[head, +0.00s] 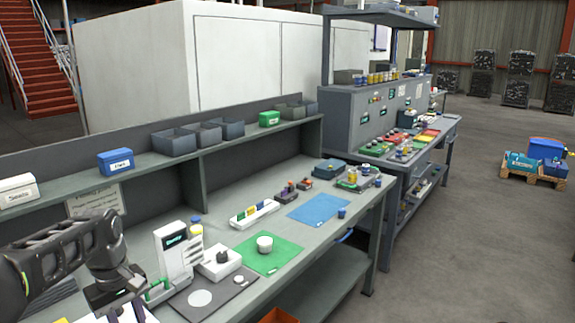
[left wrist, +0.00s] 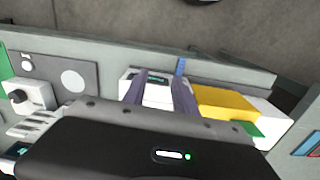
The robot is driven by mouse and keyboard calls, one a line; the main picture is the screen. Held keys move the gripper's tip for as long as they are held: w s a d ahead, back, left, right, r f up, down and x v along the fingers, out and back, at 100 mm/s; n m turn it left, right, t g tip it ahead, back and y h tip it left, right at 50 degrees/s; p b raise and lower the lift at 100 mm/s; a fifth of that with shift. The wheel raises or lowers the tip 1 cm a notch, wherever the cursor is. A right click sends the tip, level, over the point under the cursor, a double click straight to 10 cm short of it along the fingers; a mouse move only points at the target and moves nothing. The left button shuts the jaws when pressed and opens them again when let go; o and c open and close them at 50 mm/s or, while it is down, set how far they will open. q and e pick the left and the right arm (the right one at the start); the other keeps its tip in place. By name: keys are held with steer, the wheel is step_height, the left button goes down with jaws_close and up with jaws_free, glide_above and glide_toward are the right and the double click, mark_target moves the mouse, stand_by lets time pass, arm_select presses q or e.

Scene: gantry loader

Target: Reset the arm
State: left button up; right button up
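My left arm comes in from the left edge in the head view. Its gripper (head: 125,312) is low at the near end of the bench, partly cut off by the bottom edge. In the left wrist view the two dark fingers (left wrist: 163,90) stand apart, with nothing seen clamped between them. A white item with a dark label (left wrist: 157,78) shows beyond the gap; I cannot tell how far below the fingers it is. My right gripper is in neither view.
The grey bench (head: 322,237) carries a white dispenser (head: 175,250), a dark plate (head: 222,292), a green mat (head: 282,257) and a blue mat (head: 316,208). A shelf with bins (head: 172,142) runs behind. A yellow block (left wrist: 222,103) lies right of the fingers. Open floor (head: 470,230) lies right.

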arm_select(q)
steer(key=s+d+f+m+h, duration=0.1)
steer(key=s+d+f+m, duration=0.15)
steer(key=d+f, duration=0.85)
steer(key=s+d+f+m+h, duration=0.25)
steer(key=d+f, duration=0.45)
steer(key=f, duration=0.9)
steer(key=s+d+f+m, duration=0.1)
steer(key=s+d+f, duration=0.4)
steer(key=s, duration=0.4)
steer(key=s+d+f+m, duration=0.2)
steer(key=s+d+f, duration=0.3)
steer(key=s, duration=0.4)
steer(key=shift+d+f+t, duration=0.25)
steer(key=shift+t, duration=0.05)
steer(key=shift+w+h, duration=0.1)
steer(key=shift+h, duration=0.15)
